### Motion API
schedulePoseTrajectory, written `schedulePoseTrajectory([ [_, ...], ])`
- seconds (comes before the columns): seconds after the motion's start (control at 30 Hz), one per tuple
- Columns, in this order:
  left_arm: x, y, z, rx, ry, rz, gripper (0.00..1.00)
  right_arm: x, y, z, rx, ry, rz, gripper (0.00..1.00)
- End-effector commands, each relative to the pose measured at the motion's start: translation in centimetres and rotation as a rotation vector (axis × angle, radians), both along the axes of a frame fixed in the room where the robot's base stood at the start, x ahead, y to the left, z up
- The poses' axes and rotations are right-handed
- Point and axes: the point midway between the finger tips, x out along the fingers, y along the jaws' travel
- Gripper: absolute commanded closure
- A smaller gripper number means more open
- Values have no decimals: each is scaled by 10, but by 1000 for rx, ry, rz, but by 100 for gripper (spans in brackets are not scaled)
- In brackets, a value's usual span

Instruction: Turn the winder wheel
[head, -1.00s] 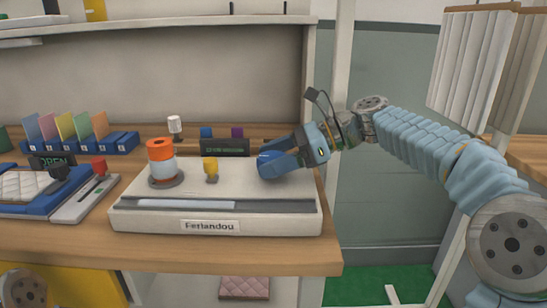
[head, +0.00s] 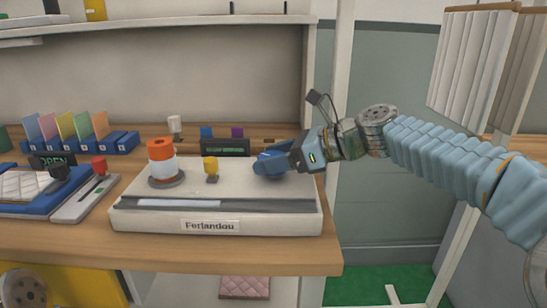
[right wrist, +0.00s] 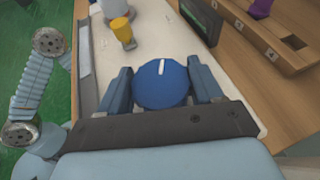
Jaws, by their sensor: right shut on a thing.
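The winder wheel is a round blue knob (right wrist: 160,84) with a white mark, at the right end of a white box labelled "Ferlandou" (head: 140,218). In the right wrist view its white mark points away from the gripper, almost straight up. My right gripper (right wrist: 162,90) has one finger on each side of the knob and is shut on it. In the head view the gripper (head: 274,164) largely covers the wheel, coming in from the right. My left gripper is not in view.
On the box stand an orange-and-white spool (head: 161,163) and a small yellow knob (head: 211,168). A long slot with a pale strip (head: 178,203) runs along the box's front. A small display (head: 225,147) stands behind. A blue tray with a quilted pad (head: 22,187) lies left.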

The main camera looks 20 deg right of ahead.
Motion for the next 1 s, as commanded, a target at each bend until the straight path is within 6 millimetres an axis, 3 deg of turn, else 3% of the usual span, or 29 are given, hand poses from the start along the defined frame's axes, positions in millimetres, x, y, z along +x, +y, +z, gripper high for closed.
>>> schedulePoseTrajectory([
  [0.5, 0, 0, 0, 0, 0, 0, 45, -1, -1, 0, -4, -4, -475, 65],
  [1.0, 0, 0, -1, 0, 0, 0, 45, 0, -1, -1, -8, -4, -808, 65],
])
